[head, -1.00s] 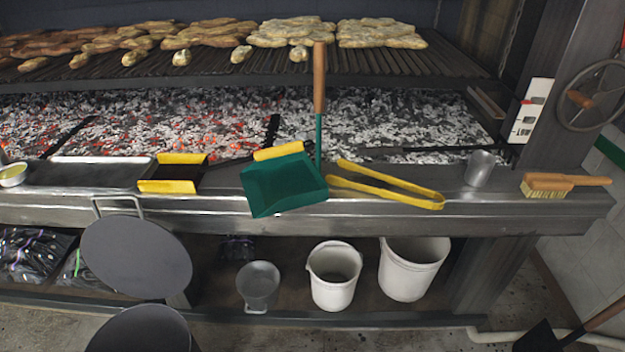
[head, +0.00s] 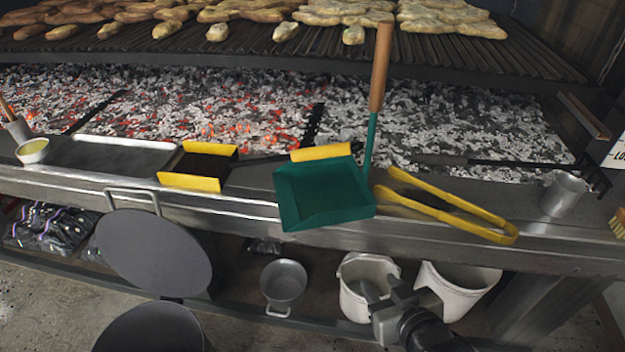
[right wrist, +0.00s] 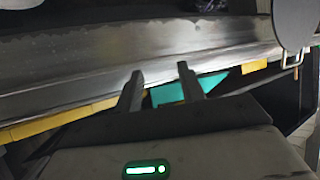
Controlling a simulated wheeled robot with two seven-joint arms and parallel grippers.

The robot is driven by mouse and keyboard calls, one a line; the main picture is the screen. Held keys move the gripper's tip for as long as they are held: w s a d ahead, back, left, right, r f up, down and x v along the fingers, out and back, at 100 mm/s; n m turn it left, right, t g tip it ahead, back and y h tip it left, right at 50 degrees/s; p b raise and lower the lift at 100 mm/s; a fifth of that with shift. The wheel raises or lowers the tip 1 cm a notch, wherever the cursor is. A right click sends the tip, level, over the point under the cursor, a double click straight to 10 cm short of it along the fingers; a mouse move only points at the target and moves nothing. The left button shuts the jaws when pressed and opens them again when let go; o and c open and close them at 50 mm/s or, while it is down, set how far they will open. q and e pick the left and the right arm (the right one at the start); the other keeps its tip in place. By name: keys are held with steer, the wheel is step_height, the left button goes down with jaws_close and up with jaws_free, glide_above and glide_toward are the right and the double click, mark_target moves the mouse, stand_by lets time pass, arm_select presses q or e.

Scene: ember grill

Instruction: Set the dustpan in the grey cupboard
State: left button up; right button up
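The green dustpan (head: 322,193) rests on the steel front ledge of the grill in the head view. Its green and wooden handle (head: 378,75) rises from its right side, leaning slightly right. My right gripper (head: 384,290) is low in the head view, below and to the right of the dustpan, in front of the white buckets. In the right wrist view its fingers (right wrist: 160,84) are apart, with part of the green pan (right wrist: 178,89) showing beyond the gap. The gripper looks empty and does not touch the dustpan. My left gripper is out of view. I cannot identify a grey cupboard.
Yellow tongs (head: 450,207) lie right of the dustpan, and a yellow-edged black scoop (head: 200,165) lies left. A metal cup (head: 564,195) stands further right. Glowing coals (head: 215,110) lie behind the ledge. A round grey lid (head: 153,250) hangs in front at left.

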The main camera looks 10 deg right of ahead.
steer(key=w+d+r+t+b, duration=0.3)
steer(key=w+r+b, duration=0.1)
steer(key=w+r, duration=0.5)
steer(key=t+b, duration=0.2)
steer(key=t, duration=0.1)
glide_toward(374, 128)
steer(key=shift+m, duration=0.4)
steer(key=w, duration=0.6)
steer(key=shift+w+a, duration=0.15)
steer(key=shift+a, duration=0.2)
steer(key=shift+w+a+r+p, duration=0.1)
steer(key=shift+w+a+p, duration=0.1)
steer(key=shift+w, duration=1.35)
steer(key=shift+w+a+r+p, duration=0.1)
steer(key=shift+w+a+p, duration=0.1)
steer(key=shift+w, duration=1.35)
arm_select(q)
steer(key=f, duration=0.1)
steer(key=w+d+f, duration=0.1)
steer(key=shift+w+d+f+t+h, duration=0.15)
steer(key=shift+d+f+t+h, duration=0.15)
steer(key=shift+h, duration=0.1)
arm_select(e)
jaws_close()
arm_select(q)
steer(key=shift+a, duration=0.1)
